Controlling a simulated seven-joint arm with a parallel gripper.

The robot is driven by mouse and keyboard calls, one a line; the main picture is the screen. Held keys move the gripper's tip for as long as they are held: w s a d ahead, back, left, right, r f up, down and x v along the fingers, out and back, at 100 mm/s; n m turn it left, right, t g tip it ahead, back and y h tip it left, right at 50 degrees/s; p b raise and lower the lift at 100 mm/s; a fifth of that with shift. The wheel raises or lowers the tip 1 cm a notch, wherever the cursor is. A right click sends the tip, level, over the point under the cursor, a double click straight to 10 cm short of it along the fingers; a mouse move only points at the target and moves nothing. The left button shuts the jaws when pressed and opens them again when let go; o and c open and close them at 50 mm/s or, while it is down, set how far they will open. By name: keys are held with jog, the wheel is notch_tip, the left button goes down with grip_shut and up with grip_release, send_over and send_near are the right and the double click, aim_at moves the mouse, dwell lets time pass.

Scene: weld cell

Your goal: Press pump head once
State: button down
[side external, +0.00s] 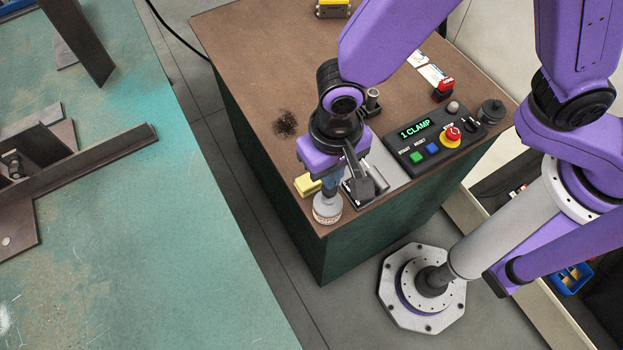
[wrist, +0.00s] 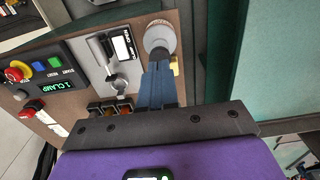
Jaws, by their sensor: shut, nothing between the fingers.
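The pump head (side external: 327,209) is a pale, round, dish-topped piece at the front corner of the brown-topped cabinet. It also shows in the wrist view (wrist: 160,36), just beyond my fingertips. My gripper (side external: 329,193) points down over it with its blue fingers closed together and nothing between them. In the wrist view the fingertips (wrist: 158,66) overlap the near edge of the pump head. I cannot tell whether they touch it or hover slightly above. The body below the pump head is mostly hidden.
Beside it are a yellow block (side external: 307,185) and a grey plate with a lever (side external: 385,174). A control box (side external: 436,135) reading "1 CLAMP" has green and blue buttons and a red stop knob. A green bench (side external: 180,240) with steel parts stands left, across a gap.

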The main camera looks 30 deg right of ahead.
jog(key=shift+r, duration=0.1)
notch_tip(320, 180, up, 6)
jog(key=shift+f, duration=0.1)
dwell(0.5)
dwell(0.3)
jog(key=d+r+n, duration=0.3)
jog(key=d, duration=0.5)
jog(key=d+r+n, duration=0.2)
jog(key=d+n, duration=0.2)
jog(key=d, duration=0.4)
jog(key=s+d+r+n, duration=0.2)
jog(key=s+d+n, duration=0.3)
jog(key=d, duration=0.9)
jog(key=s, duration=0.2)
jog(key=shift+s+n, duration=0.3)
jog(key=shift+s, duration=0.05)
